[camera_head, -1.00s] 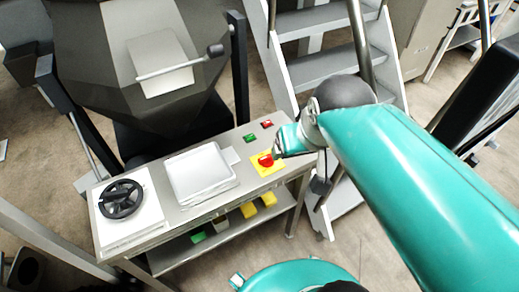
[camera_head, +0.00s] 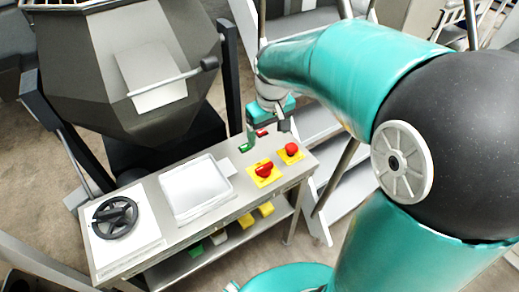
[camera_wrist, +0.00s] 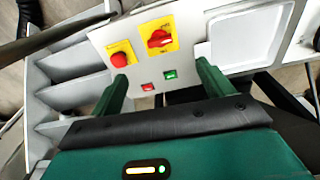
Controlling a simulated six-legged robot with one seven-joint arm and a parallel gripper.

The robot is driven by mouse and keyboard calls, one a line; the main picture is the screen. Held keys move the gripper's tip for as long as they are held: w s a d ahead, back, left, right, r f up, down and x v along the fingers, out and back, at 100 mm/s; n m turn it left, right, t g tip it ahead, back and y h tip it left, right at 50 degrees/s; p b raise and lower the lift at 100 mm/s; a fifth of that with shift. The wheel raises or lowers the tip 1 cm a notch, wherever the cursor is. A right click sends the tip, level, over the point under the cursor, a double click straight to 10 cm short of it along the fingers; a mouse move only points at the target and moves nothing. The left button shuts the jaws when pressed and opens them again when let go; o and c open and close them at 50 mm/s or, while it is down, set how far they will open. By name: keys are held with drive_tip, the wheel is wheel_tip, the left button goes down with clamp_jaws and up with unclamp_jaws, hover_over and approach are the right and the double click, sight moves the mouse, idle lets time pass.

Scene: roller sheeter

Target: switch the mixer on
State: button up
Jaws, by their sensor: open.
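The mixer's dark grey many-sided body (camera_head: 75,75) stands at the upper left in the head view. In front of it is a grey control table (camera_head: 215,228). Its right end carries a green button (camera_head: 244,147), a red button, a red rotary switch (camera_head: 264,170) on a yellow plate, and a red mushroom button (camera_head: 291,149) on another yellow plate. My gripper (camera_head: 267,132) is open and empty over the table's back right, by the small buttons. In the wrist view, the green button (camera_wrist: 170,75) and red button (camera_wrist: 148,87) lie between the open fingers. Finger contact cannot be told.
A white tray (camera_head: 228,165) and a black handwheel (camera_head: 115,217) are on the table's middle and left. Yellow and green items sit on the lower shelf. Grey steps (camera_head: 318,122) stand behind the table's right end. Bare floor (camera_head: 25,135) shows left.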

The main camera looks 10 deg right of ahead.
sight(264, 166)
drive_tip(key=shift+n+g, duration=0.3)
drive_tip(key=shift+g, duration=0.2)
drive_tip(key=w+f, duration=0.1)
drive_tip(key=f, duration=0.4)
drive_tip(key=w+f, duration=0.1)
drive_tip(key=f, duration=0.5)
drive_tip(key=w+f, duration=0.1)
drive_tip(key=f, duration=0.5)
drive_tip(key=shift+f, duration=0.25)
drive_tip(key=c, duration=1)
